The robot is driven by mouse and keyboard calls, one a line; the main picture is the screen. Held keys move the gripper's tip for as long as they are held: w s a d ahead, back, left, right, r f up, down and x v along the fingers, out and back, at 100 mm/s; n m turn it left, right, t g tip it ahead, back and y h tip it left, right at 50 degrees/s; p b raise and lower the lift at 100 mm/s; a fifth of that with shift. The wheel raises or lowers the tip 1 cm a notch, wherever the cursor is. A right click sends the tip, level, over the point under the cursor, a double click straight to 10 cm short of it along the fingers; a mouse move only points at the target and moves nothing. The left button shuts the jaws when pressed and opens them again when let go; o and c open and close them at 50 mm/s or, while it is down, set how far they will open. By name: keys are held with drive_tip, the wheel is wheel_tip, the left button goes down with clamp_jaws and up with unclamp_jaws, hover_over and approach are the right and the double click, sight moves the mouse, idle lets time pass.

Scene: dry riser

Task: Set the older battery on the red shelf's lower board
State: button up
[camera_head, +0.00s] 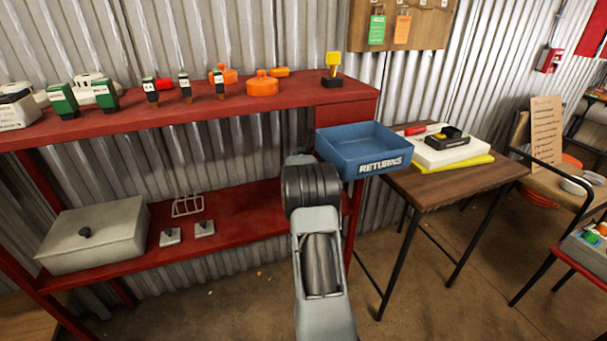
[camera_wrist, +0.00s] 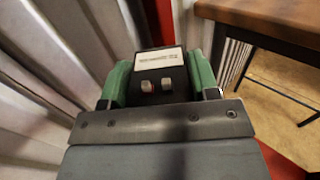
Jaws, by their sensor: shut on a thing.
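My gripper (camera_wrist: 160,98) is shut on a battery (camera_wrist: 160,68) in the wrist view. The battery has a dark face with two pale contacts and a white label too blurred to read, with green on both sides. In the head view my arm's wrist hides the gripper and the battery. The red shelf's lower board (camera_head: 245,215) shows left of and behind my arm; its right end is partly covered by the arm. Two green and black batteries (camera_head: 64,101) stand on the upper board at the left, their labels too small to read.
The lower board bears a grey lidded box (camera_head: 95,235), a wire rack (camera_head: 187,206) and two small metal pieces (camera_head: 204,229); red board is bare right of them. A blue returns bin (camera_head: 360,150) and a wooden table (camera_head: 450,184) stand close on the right.

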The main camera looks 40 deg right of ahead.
drive_tip(key=shift+f+b, duration=1.25)
drive_tip(key=shift+f, duration=2.85)
drive_tip(key=shift+f+b, duration=0.2)
drive_tip(key=shift+b, duration=0.15)
drive_tip(key=o, duration=1.4)
